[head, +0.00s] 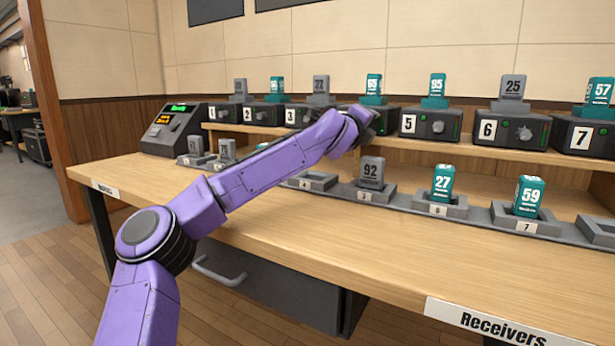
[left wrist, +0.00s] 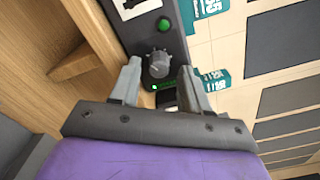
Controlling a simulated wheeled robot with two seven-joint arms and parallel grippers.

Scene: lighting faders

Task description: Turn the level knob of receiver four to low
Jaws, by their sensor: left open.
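Receiver four (head: 391,115) is a dark box on the raised shelf, between receivers 3 and 5. A teal unit marked 65 (head: 374,86) stands on it. My left gripper (head: 366,122) is in front of receiver four in the head view and hides its number plate and knob. In the left wrist view, a grey ridged level knob (left wrist: 158,63) lies between the tips of my left gripper (left wrist: 157,70), whose fingers are apart. Whether either finger touches the knob cannot be told. My right gripper is not in view.
Other numbered receivers, such as receiver 5 (head: 431,125) and receiver 6 (head: 512,129), line the shelf. Below, charging slots hold a grey unit 92 (head: 371,172) and teal units 27 (head: 442,181) and 59 (head: 528,195). The front of the wooden desk (head: 330,232) is clear.

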